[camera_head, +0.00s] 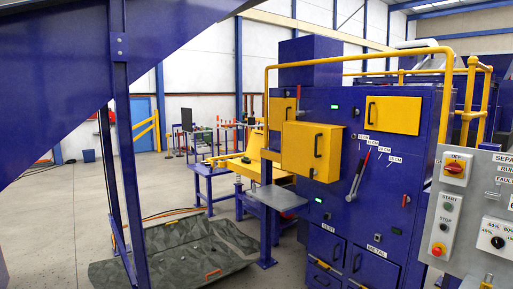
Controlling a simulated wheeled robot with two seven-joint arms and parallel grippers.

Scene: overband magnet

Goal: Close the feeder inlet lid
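A tall blue machine (345,200) stands right of centre. A yellow box-like cover (297,150) with a black handle juts out from its left front. A flat yellow panel (399,115) with a black handle sits flush in its upper front. A smaller yellow panel (278,112) shows at its upper left, behind a red-handled lever. A tilted yellow part (230,162) rests on a blue frame left of the machine. I cannot tell which of these is the feeder inlet lid, or whether it is open. Neither gripper is in view.
A grey control panel (474,225) with buttons and knobs is close at the right. Blue posts (122,130) and a large sloping blue beam (60,75) cross the left. A grey mat (165,262) with small items lies on the floor. Concrete floor (45,235) is clear at left.

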